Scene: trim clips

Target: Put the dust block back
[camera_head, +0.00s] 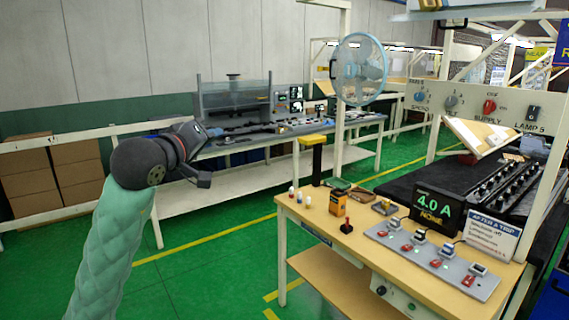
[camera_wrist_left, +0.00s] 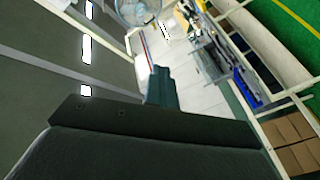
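I cannot tell for sure which item is the dust block. Small items stand on the left part of the wooden-topped table: an orange box (camera_head: 338,203), a black and red stamp-like piece (camera_head: 346,228), a brown block (camera_head: 362,194) and a grey and yellow piece (camera_head: 384,207). My left gripper (camera_head: 203,178) is raised at the left, well apart from this table. In the left wrist view a dark finger part (camera_wrist_left: 160,86) shows above the gripper body, with nothing visibly held. Its opening cannot be made out. My right gripper is not in view.
The table (camera_head: 325,262) also bears a grey switch strip (camera_head: 430,258), a 4.0 A display (camera_head: 437,211) and a sign (camera_head: 490,236). A long workbench (camera_head: 245,143) and a fan (camera_head: 359,70) stand behind. Boxes (camera_head: 75,170) are at far left. Green floor (camera_head: 215,270) lies open between.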

